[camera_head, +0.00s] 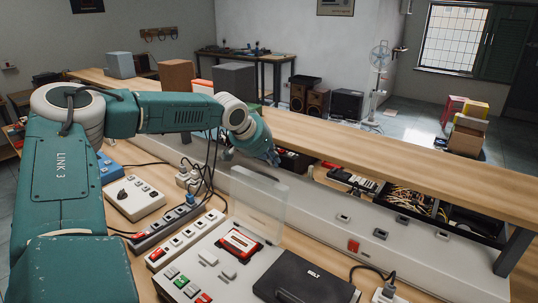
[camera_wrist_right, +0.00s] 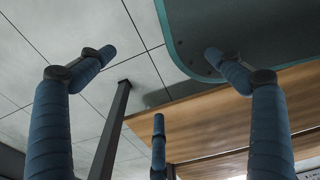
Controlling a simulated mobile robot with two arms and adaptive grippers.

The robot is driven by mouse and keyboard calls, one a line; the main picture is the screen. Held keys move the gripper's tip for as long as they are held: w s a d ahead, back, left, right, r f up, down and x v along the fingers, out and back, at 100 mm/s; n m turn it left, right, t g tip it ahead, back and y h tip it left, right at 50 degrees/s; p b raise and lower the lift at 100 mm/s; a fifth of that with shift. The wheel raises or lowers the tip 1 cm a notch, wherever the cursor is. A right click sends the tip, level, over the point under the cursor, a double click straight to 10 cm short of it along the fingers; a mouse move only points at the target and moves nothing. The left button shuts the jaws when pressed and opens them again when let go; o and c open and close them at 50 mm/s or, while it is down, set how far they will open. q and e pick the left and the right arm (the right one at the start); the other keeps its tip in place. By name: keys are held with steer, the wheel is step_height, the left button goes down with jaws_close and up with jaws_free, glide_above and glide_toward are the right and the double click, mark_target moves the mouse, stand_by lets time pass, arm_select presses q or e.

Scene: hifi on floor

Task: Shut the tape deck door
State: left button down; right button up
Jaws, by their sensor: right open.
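The tape deck (camera_head: 213,279) is a light grey box on the bench at the bottom middle of the head view. Its clear door (camera_head: 262,200) stands raised, tilted up from the deck. A red cassette (camera_head: 240,243) lies in the uncovered bay. My left arm reaches over from the left, and its gripper (camera_head: 273,157) is above and beyond the raised door, apart from it as far as I can see. Its fingers are small and bunched, so I cannot tell their opening. My right gripper (camera_wrist_right: 157,80) shows in the wrist view with its fingers spread and empty, under the wooden bench.
A black box (camera_head: 306,280) sits right of the deck bay. Power strips (camera_head: 185,240) and cables lie to its left, beside a white switch box (camera_head: 133,198). A raised wooden shelf (camera_head: 400,185) runs behind, over a panel with sockets.

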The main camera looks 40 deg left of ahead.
arm_select(q)
steer(key=s+p, duration=0.2)
steer(key=s, duration=0.1)
steer(key=shift+s+d+f, duration=0.15)
steer(key=shift+s+f, duration=0.15)
steer(key=shift+f, duration=0.05)
arm_select(e)
steer(key=shift+s+r, duration=0.8)
steer(key=shift+r, duration=0.15)
steer(key=shift+w+a+r, duration=0.1)
steer(key=shift+a, duration=0.05)
